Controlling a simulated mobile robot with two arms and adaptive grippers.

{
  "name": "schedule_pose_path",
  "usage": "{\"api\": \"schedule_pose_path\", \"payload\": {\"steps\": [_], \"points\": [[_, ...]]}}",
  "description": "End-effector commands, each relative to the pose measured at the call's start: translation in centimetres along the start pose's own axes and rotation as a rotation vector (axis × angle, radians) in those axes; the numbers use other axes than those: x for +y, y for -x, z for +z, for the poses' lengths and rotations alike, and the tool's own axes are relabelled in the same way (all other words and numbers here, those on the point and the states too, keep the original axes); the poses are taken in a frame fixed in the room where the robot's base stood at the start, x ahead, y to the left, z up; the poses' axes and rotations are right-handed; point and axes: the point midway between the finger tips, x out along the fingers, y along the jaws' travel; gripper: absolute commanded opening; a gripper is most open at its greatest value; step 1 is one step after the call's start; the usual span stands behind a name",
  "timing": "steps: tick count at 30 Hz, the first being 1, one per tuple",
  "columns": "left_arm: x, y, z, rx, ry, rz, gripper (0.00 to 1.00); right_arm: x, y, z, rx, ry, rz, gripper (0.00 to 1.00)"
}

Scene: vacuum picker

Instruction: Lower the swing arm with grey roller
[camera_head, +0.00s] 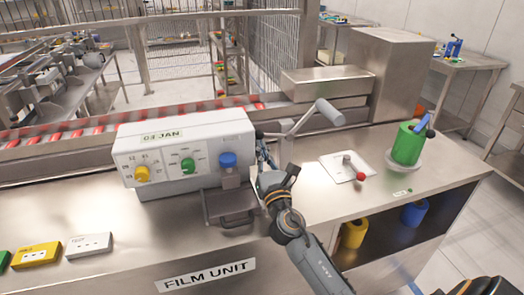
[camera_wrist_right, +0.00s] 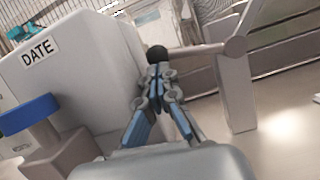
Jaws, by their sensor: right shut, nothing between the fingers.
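The swing arm (camera_head: 303,121) stands on a metal post and slants up to the right, with the grey roller (camera_head: 329,112) at its raised end. In the right wrist view, a bar runs left from the pivot (camera_wrist_right: 236,46) to a black ball knob (camera_wrist_right: 157,54). My right gripper (camera_head: 262,152) is between the white date unit (camera_head: 188,155) and the post. In the wrist view, its fingertips (camera_wrist_right: 157,78) are together, empty, just at the knob; I cannot tell whether they touch it. My left gripper is not in view.
The date unit has yellow, green and blue knobs. Right of the post, a white plate with a red-knobbed lever (camera_head: 360,176) and a green roll (camera_head: 408,144) stand on the metal table (camera_head: 310,205). A red-and-white conveyor (camera_head: 90,125) runs behind. The front table strip is mostly bare.

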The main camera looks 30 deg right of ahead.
Motion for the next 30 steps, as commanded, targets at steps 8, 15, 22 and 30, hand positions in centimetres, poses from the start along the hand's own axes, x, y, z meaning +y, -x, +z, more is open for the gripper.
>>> {"api": "schedule_pose_path", "payload": {"steps": [8,15,22,30], "points": [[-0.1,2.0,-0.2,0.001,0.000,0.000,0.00,0.1,-0.7,2.4,-0.001,-0.277,-0.088,0.00],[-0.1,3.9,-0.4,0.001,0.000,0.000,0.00,-0.2,-1.4,4.3,-0.001,-0.485,-0.151,0.00],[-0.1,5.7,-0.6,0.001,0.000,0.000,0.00,-0.9,-1.8,5.7,-0.001,-0.653,-0.204,0.00],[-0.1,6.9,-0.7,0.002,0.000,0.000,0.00,-1.6,-2.0,6.4,0.000,-0.779,-0.244,0.00]]}}
